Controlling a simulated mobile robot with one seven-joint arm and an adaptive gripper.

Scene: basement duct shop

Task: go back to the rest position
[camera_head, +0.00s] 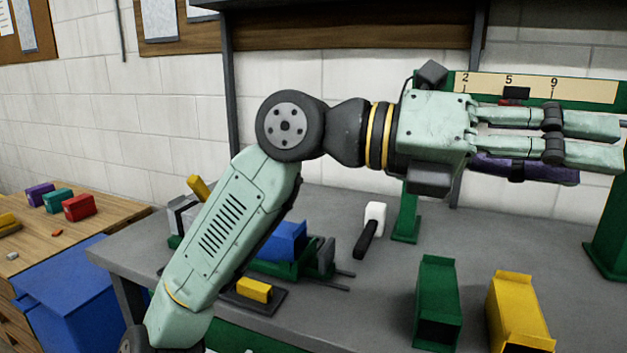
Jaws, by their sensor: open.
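My gripper (616,141) is at the upper right, raised above the grey workbench (345,285). Its two pale green fingers point right and are apart. I see nothing between them except the background. A dark purple object (545,173) shows just below and behind the lower finger. Part of it is hidden, and I cannot tell how far behind the finger it is. My arm rises from the lower left and bends toward the gripper.
A green stand with a numbered scale (535,87) is behind my gripper. Green (437,305) and yellow (518,315) bins stand at the bench front. A blue block (280,242), a mallet (370,230) and a yellow block (254,290) lie near my arm. A wooden table (110,218) is left.

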